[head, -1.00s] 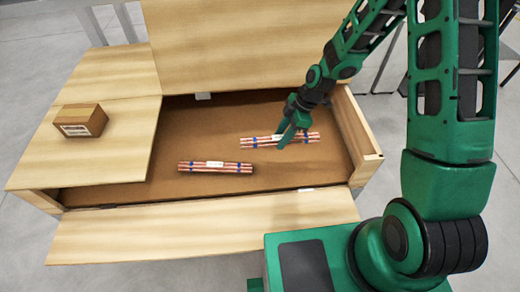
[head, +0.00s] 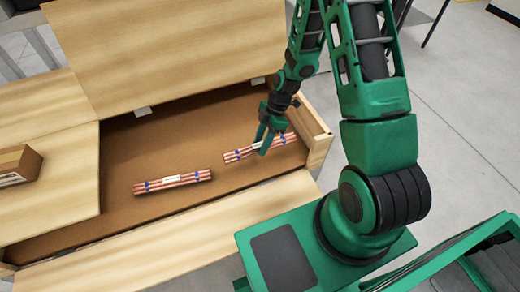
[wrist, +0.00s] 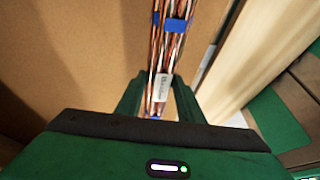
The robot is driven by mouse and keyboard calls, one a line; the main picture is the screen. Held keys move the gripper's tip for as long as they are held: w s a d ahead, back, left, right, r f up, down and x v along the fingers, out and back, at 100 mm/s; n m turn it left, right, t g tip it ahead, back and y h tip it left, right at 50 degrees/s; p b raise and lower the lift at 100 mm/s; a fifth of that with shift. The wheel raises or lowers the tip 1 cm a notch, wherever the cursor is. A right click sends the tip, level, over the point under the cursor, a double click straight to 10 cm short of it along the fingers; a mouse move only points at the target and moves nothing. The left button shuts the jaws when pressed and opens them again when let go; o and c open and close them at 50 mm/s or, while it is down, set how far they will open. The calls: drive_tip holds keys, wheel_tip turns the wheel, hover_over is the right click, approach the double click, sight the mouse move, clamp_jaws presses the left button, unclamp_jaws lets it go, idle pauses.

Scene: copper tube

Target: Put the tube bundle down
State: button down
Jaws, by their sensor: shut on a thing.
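My gripper (head: 264,145) is inside the open wooden box, at its right end, shut around the middle of a copper tube bundle (head: 287,139). This bundle has blue bands and a white label. It lies level on or just above the brown box floor; I cannot tell if it touches. In the wrist view the bundle (wrist: 168,48) runs between the fingers (wrist: 158,95) and on past the top edge. A second bundle (head: 172,183) with blue bands and a white label lies on the box floor to the left, apart from the first.
The wooden box (head: 320,150) has its back lid raised and its front panel folded out. A cardboard carton (head: 18,166) sits on the left wooden top. Bare brown floor (head: 180,135) lies behind the bundles. A green-framed item (head: 470,260) is at bottom right.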

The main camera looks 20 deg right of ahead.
drive_tip(key=shift+w+d+f, duration=0.25)
drive_tip(key=shift+d+f, duration=0.2)
drive_tip(key=shift+d, duration=0.1)
drive_tip(key=shift+f, duration=1.9)
drive_tip(key=c, duration=1.2)
unclamp_jaws()
